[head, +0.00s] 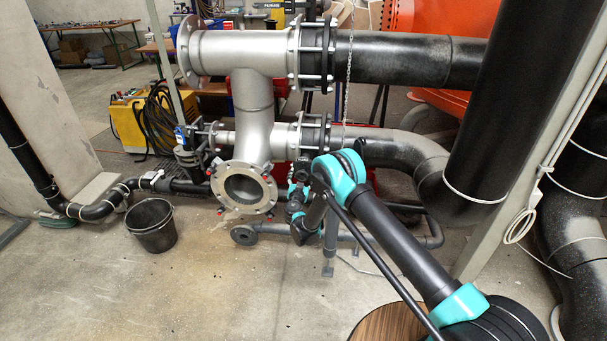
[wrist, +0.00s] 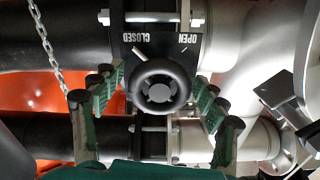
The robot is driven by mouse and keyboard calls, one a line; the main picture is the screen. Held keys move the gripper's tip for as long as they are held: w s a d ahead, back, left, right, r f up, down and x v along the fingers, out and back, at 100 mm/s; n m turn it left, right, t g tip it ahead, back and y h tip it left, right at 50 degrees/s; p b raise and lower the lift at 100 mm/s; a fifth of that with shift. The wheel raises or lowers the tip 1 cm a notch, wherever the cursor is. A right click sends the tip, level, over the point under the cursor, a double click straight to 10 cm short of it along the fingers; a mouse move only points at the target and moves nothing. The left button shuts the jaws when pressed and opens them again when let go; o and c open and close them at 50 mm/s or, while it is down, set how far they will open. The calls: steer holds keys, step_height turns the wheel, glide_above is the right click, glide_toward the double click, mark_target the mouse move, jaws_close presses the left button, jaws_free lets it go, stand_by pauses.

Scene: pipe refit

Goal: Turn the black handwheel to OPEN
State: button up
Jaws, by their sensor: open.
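The black handwheel (wrist: 160,88) is in the middle of the wrist view, face on to the camera. Behind it is a black plate (wrist: 160,45) lettered CLOSED on the left and OPEN on the right, upside down in this view. A white line lies by CLOSED and a shorter mark by OPEN; I cannot tell which is a pointer. My gripper (wrist: 157,92) is open, with one green-padded finger on each side of the wheel. I cannot tell whether the pads touch the rim.
Dark and grey flanged pipes (head: 405,62) surround the wheel. A chain (wrist: 46,45) hangs at left in the wrist view. A grey post (head: 540,145) stands right of my arm. A black bucket (head: 152,226) stands on the floor at left; the front floor is clear.

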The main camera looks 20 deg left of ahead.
steer(key=shift+c, duration=0.6)
steer(key=c, duration=1.1)
